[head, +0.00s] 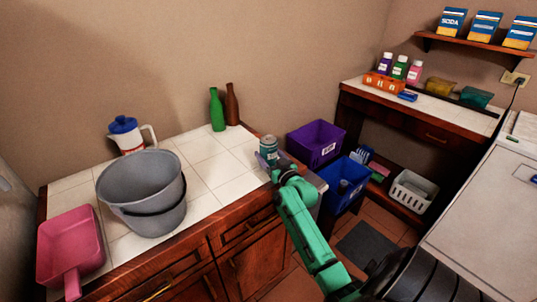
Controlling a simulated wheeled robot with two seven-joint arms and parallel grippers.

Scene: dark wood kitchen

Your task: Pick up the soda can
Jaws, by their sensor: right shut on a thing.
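The soda can (268,148) is a small teal can with a light metal top, near the right end of the tiled counter (207,172). It looks upright. My right gripper (270,164), on a green arm, reaches it from the front right and is shut on it. The arm's wrist hides the lower part of the can and most of the fingers, so I cannot tell whether the can touches the counter. My left gripper is out of view.
Grey buckets (142,190), a pink dustpan (70,245) and a blue-lidded jug (127,136) stand on the counter's left. A green bottle (217,110) and a brown bottle (232,104) stand behind. A purple bin (315,143) and a blue bin (343,184) are on the right.

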